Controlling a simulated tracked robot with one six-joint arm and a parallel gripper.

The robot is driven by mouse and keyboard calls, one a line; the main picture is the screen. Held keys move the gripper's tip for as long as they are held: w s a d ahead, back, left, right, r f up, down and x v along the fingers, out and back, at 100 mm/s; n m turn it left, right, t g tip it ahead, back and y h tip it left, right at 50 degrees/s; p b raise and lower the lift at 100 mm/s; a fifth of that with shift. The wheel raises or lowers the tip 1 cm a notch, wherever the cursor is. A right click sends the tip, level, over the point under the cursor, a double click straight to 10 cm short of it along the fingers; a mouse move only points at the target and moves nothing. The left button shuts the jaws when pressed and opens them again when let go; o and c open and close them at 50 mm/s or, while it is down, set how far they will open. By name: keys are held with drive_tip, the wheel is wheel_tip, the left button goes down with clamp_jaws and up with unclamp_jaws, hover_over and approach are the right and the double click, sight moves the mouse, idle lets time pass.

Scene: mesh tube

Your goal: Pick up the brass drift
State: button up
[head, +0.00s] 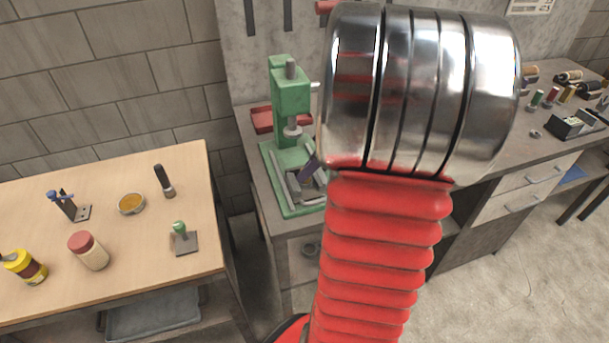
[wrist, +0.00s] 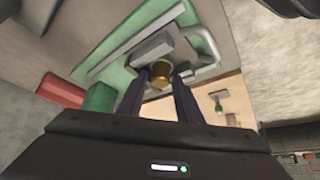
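The brass drift (wrist: 161,73) shows in the wrist view as a short, round, gold-brown piece in front of a grey block on the green press base. My gripper (wrist: 158,80) has two dark fingers spread apart, one on each side of the drift's line. Clear gaps show between drift and fingers; I cannot tell how far beyond the tips it lies. In the head view a dark fingertip (head: 311,166) hangs over the press base. My arm covers the rest of the gripper, and I cannot make out the drift there.
The green press (head: 289,103) stands on the grey bench, its base (head: 284,200) carrying grey bars and blocks. A red tray (head: 262,119) lies behind it. The wooden table (head: 120,270) at left holds jars, a dish and small tools. Spools stand at the far right.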

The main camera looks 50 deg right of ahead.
drive_tip(key=shift+w+f, duration=0.15)
drive_tip(key=shift+f, duration=0.15)
drive_tip(key=shift+c, duration=0.4)
clamp_jaws()
